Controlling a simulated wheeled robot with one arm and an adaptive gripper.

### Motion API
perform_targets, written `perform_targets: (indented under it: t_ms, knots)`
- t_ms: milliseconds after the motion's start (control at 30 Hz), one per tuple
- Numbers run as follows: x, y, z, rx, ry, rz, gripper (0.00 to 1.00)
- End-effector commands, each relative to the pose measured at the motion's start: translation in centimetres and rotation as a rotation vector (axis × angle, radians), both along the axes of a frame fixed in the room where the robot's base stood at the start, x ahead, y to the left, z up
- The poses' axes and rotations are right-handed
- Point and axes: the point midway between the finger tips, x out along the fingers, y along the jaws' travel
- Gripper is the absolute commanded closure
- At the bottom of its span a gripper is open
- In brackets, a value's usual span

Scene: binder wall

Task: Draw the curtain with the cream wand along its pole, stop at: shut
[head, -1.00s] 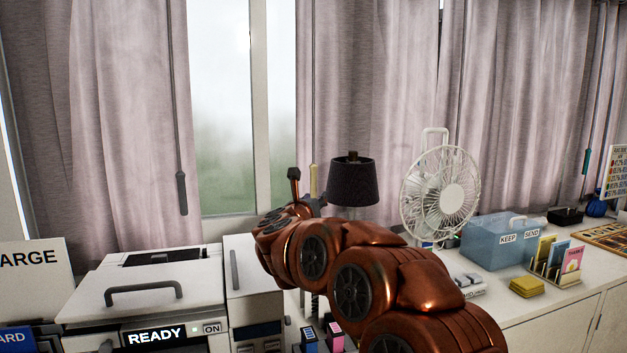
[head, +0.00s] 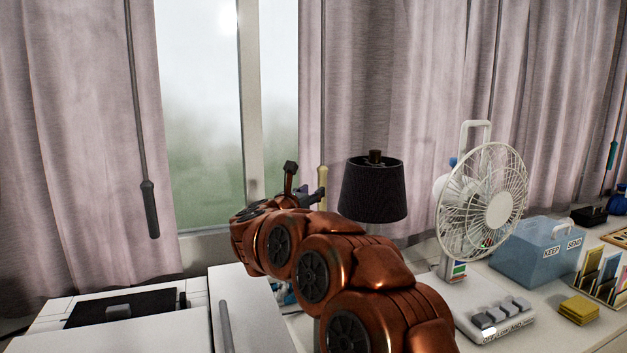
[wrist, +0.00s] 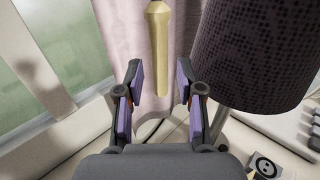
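The cream wand (head: 322,185) hangs at the left edge of a pale mauve curtain (head: 385,80), right of a bare strip of window (head: 205,130). In the wrist view the wand (wrist: 158,45) hangs upright, with its lower end between my gripper's (wrist: 160,80) two purple-padded fingers. The fingers are open, with clear space on both sides of the wand. In the head view my gripper (head: 303,190) is small beside the wand, partly hidden by my arm. The curtain's pole is out of view.
A dark lamp (head: 372,190) stands close right of the wand; its shade is near my right finger in the wrist view. A white fan (head: 485,205) is farther right. Another curtain (head: 85,140) with a grey wand (head: 149,208) hangs left of the window strip.

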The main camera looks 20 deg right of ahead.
Motion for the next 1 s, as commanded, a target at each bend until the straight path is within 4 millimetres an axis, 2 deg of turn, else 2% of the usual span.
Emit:
perform_targets:
  t_ms: [167, 600, 1000]
  knots:
    - [0.6, -0.7, 0.1, -0.001, 0.001, -0.003, 0.63]
    - [4.4, -4.3, 0.1, -0.002, 0.002, 0.001, 0.63]
    - [5.5, -5.4, 0.1, 0.000, -0.001, 0.002, 0.63]
